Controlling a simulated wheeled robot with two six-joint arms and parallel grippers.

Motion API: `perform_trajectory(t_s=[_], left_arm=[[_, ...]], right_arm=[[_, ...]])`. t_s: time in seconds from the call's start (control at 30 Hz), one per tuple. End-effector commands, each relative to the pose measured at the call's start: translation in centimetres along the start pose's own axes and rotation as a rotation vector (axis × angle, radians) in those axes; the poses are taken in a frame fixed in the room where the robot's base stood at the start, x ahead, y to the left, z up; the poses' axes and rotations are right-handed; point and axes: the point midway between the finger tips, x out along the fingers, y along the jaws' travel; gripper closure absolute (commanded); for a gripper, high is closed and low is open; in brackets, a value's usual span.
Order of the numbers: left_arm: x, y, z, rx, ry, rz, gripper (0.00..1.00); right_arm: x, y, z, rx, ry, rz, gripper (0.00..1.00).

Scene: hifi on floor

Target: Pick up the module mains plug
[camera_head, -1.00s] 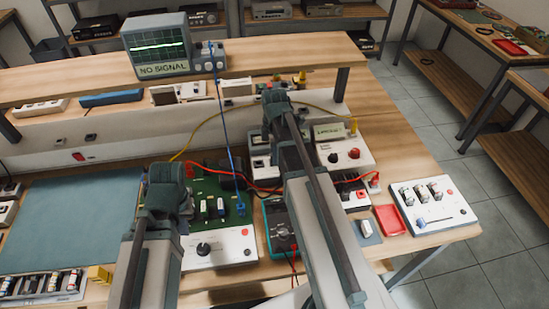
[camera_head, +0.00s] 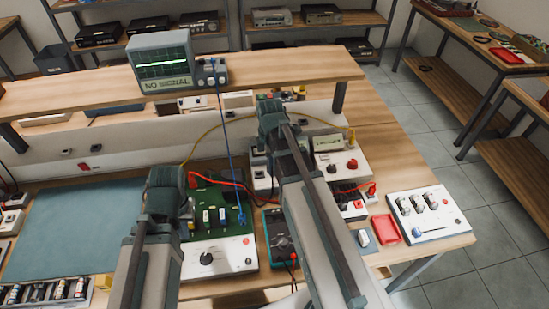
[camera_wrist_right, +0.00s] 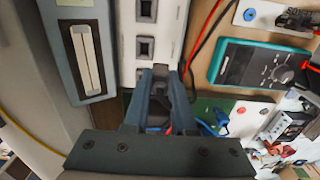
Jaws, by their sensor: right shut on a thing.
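My right gripper (camera_wrist_right: 160,98) is shut on a small dark thing, which I take to be the module mains plug (camera_wrist_right: 158,112). The fingers hide most of it, so its shape is unclear. It is close to a white strip with dark square sockets (camera_wrist_right: 145,47); I cannot tell whether it touches the strip. In the head view my right gripper (camera_head: 268,108) is at the back of the bench, its fingertips hidden behind my wrist. My left gripper (camera_head: 167,180) hangs by the left edge of the green circuit board module (camera_head: 210,198); its fingertips are hidden.
A teal multimeter (camera_head: 281,238) lies right of the board. Red, yellow and blue leads (camera_head: 230,150) cross the area. An oscilloscope (camera_head: 163,62) stands on the raised shelf. A red tray (camera_head: 386,229) and white switch module (camera_head: 430,215) lie right. The blue mat (camera_head: 70,225) is clear.

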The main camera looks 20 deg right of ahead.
Motion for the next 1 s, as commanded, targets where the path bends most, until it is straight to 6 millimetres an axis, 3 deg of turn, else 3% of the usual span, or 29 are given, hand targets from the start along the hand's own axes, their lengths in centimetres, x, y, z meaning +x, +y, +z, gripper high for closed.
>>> perform_trajectory(t_s=[0.03, 0.2, 0.5, 0.83, 1.0], left_arm=[[-0.2, 0.0, 0.0, 0.000, 0.000, 0.000, 1.00], [-0.6, -0.1, 0.0, 0.000, 0.000, 0.000, 1.00], [-1.0, -0.1, 0.1, 0.000, 0.000, 0.000, 1.00], [-1.1, -0.1, 0.1, 0.000, 0.000, 0.000, 1.00], [-1.5, -0.1, 0.1, 0.000, 0.000, 0.000, 1.00]], right_arm=[[-0.2, -1.6, -0.8, -0.003, 0.000, 0.000, 1.00], [-0.6, -5.3, -3.2, -0.004, 0.000, 0.000, 1.00], [-1.0, -9.5, -6.3, -0.002, 0.000, 0.000, 1.00], [-1.1, -10.7, -7.2, 0.001, 0.000, 0.000, 1.00], [-1.5, -8.5, -6.5, 0.005, 0.000, 0.000, 1.00]])
